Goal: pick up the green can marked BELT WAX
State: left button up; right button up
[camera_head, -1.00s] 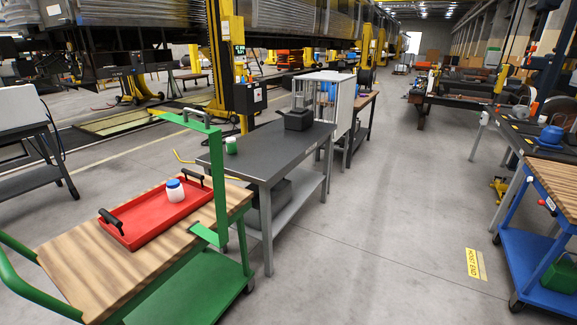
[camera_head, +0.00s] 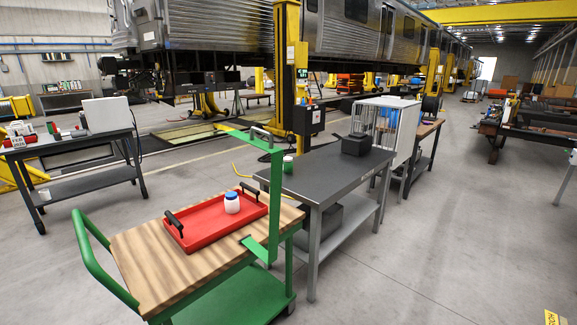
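A small green can with a white top (camera_head: 288,164) stands on the near left part of the dark grey workbench (camera_head: 335,170). It is partly beside the green cart's upright post, and its marking is too small to read. A white jar with a blue lid (camera_head: 232,202) stands in a red tray (camera_head: 205,227) on the wooden top of the green cart, nearer to me. Neither of my grippers is in view.
The green cart (camera_head: 275,215) with its tall post stands in front of the workbench. A dark box (camera_head: 355,145) sits on the bench's far end, with a white cage cabinet (camera_head: 397,125) behind. Another table (camera_head: 70,143) stands at left. The floor at right (camera_head: 460,230) is clear.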

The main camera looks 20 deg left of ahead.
aim_at(287, 166)
jog(key=i+u, duration=0.1)
jog(key=u, duration=0.4)
jog(key=i+l+u, duration=0.4)
jog(key=l, duration=0.25)
jog(key=i+l+u, duration=0.2)
jog(key=l, duration=0.15)
jog(key=i+l+u, duration=0.15)
jog(key=l, duration=0.25)
jog(key=l+u, duration=0.2)
jog(key=l, duration=0.2)
